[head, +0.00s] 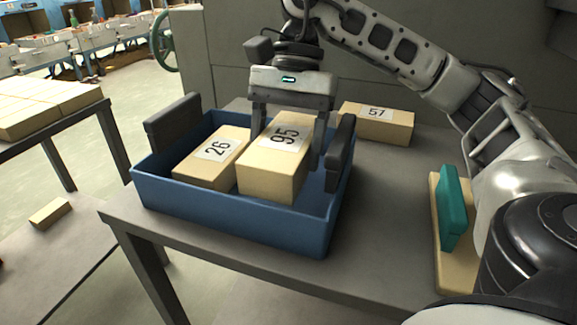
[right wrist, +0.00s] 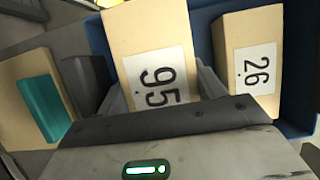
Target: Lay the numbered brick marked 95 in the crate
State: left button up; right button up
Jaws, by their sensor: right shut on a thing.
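The tan brick marked 95 (head: 272,172) is inside the blue crate (head: 235,225), on its right side. It also shows in the right wrist view (right wrist: 146,32). My right gripper (head: 288,140) is shut on it from above, at its far end. The brick's top sits higher than that of the brick marked 26 (head: 210,160), which lies to its left in the crate and also shows in the right wrist view (right wrist: 246,35). I cannot tell whether brick 95 touches the crate floor. My left gripper is not in view.
The brick marked 57 (head: 377,122) lies on the grey table (head: 385,200) behind the crate. A teal block (head: 450,208) stands on a tan board (head: 455,275) at the right. Dark upright blocks (head: 172,122) stand at both crate ends. More bricks lie on a left table (head: 40,105).

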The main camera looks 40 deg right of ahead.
jog(key=shift+w+d+f, duration=0.3)
jog(key=shift+d+f, duration=0.15)
jog(key=shift+f, duration=0.2)
jog(key=f, duration=0.3)
jog(key=shift+w+d, duration=0.2)
jog(key=shift+d, duration=0.2)
jog(key=shift+f, duration=0.5)
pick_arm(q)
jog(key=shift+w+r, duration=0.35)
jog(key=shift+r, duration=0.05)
pick_arm(e)
jog(key=shift+f, duration=0.1)
jog(key=o, duration=0.8)
jog(key=shift+f, duration=0.1)
jog(key=o, duration=0.4)
jog(key=shift+a, duration=0.1)
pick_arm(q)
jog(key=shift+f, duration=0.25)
pick_arm(e)
jog(key=shift+o, duration=0.2)
